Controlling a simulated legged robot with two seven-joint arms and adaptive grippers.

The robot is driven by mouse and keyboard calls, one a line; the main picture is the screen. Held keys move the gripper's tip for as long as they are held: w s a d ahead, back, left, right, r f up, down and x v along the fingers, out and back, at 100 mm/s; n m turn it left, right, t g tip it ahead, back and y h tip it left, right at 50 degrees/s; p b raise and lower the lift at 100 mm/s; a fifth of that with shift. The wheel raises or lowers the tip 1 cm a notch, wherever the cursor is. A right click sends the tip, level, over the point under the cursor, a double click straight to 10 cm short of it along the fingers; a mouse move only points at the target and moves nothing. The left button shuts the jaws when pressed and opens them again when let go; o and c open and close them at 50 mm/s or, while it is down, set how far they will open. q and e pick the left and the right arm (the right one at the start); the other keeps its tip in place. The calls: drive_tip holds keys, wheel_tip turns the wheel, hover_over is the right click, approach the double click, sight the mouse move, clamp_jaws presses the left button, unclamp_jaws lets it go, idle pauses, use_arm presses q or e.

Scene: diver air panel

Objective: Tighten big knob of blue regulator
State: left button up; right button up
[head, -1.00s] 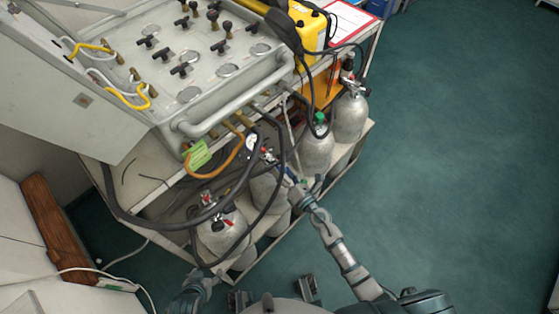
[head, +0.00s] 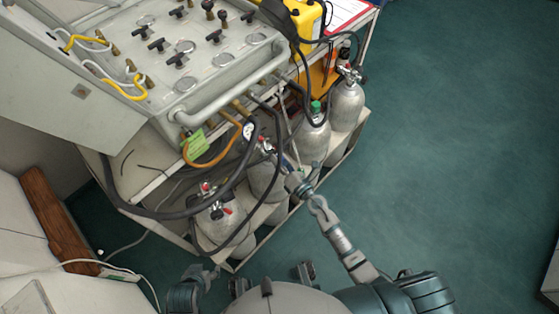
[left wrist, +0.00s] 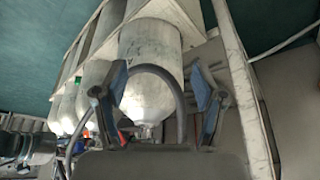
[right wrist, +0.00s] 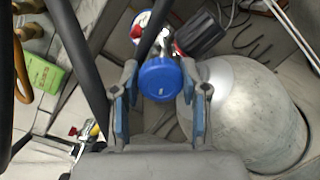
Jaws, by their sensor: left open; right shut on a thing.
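The blue regulator's big round knob (right wrist: 159,79) sits between the fingertips of my right gripper (right wrist: 157,95) in the right wrist view, and the gripper is shut on it. In the head view my right gripper (head: 292,178) is at the valve end of a middle silver cylinder (head: 262,178) and mostly hides the knob. My left gripper (head: 208,272) is open and empty near the rack's lower front corner. The left wrist view shows its spread fingers (left wrist: 158,95) with a silver cylinder (left wrist: 150,50) beyond them.
Black hoses (head: 240,180) loop around the cylinders and run close to my right gripper. The grey valve panel (head: 190,50) stands above the rack, with a yellow case (head: 306,25) beside it. Open green floor (head: 450,150) lies to the right.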

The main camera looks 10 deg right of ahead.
use_arm(q)
drive_tip(key=s+a+g+p, duration=0.1)
drive_tip(key=s+g, duration=0.1)
drive_tip(key=s, duration=0.2)
use_arm(e)
drive_tip(key=shift+r+m, duration=0.15)
drive_tip(key=shift+m, duration=0.55)
drive_tip(key=m+p, duration=0.2)
drive_tip(key=m, duration=0.1)
drive_tip(key=shift+d+g+p, duration=0.1)
drive_tip(key=shift+g+p, duration=0.25)
drive_tip(key=shift+g, duration=0.05)
use_arm(q)
wheel_tip(320, 180, down, 9)
drive_tip(key=shift+w+f+g+y, duration=0.15)
drive_tip(key=shift+w+g+y, duration=0.15)
drive_tip(key=shift+w, duration=0.15)
use_arm(e)
drive_tip(key=shift+f+m, duration=0.3)
drive_tip(key=shift+m, duration=0.2)
drive_tip(key=o, duration=1.2)
drive_tip(key=shift+c, duration=0.2)
use_arm(q)
drive_tip(key=shift+d, duration=0.15)
drive_tip(key=shift+w, duration=0.1)
use_arm(e)
drive_tip(key=shift+d, duration=0.1)
drive_tip(key=v, duration=1.1)
drive_tip(key=shift+s+d, duration=0.25)
drive_tip(key=shift+s, duration=0.15)
